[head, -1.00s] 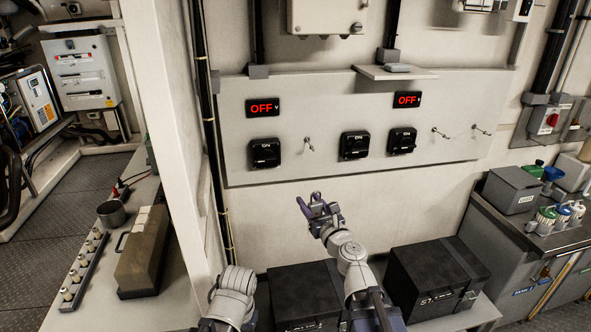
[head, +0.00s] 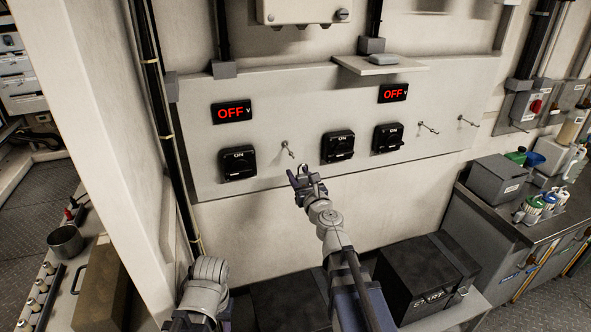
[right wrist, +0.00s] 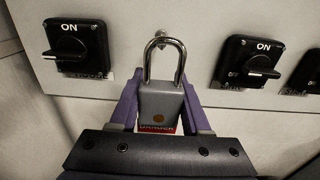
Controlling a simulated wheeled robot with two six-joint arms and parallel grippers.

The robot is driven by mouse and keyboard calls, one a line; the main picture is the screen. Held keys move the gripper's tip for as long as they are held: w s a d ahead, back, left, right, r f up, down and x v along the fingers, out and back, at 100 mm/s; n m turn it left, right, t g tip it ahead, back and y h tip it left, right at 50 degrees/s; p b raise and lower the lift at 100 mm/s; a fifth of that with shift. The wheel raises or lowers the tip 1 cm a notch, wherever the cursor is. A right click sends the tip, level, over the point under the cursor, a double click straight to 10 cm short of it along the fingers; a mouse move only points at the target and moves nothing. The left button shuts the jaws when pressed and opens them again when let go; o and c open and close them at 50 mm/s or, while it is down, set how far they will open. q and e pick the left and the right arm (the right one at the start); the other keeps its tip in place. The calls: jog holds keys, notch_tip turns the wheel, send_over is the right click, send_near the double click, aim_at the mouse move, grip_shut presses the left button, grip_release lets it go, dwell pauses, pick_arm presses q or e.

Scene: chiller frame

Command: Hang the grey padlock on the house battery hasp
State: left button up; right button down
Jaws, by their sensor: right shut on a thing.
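The grey padlock (right wrist: 160,102) is upright between the purple fingers of my right gripper (right wrist: 160,112), its shackle pointing up, with a red label low on its body. In the head view my right gripper (head: 306,181) is in front of the panel, just below the peg-like hasp (head: 287,149). In the right wrist view a bit of the hasp (right wrist: 160,34) shows behind the top of the shackle. I cannot tell whether the shackle touches it. The switch marked HOUSE (right wrist: 76,42) is left of it; it also shows in the head view (head: 238,163). My left gripper is not in view.
Two more black switches (head: 338,146) (head: 388,137) and two other pegs (head: 428,127) (head: 467,120) are to the right on the grey panel (head: 250,188). Two red OFF displays (head: 232,111) (head: 393,92) hang above. A black box (head: 420,282) stands below. A shelf (head: 379,66) juts out above.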

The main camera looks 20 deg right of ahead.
jog(key=shift+w, duration=0.2)
jog(key=shift+w+a+f+b, duration=0.1)
jog(key=shift+w+f+b, duration=0.2)
jog(key=shift+w, duration=1.2)
jog(key=shift+w+f+b, duration=0.3)
jog(key=shift+w, duration=1.25)
jog(key=shift+w+a+f+b, duration=0.1)
jog(key=shift+w+f+b, duration=0.2)
jog(key=shift+w, duration=1.2)
jog(key=shift+c, duration=1.4)
grip_release()
jog(key=shift+s, duration=0.15)
jog(key=s, duration=0.7)
jog(key=shift+s+d, duration=0.15)
jog(key=shift+s, duration=0.15)
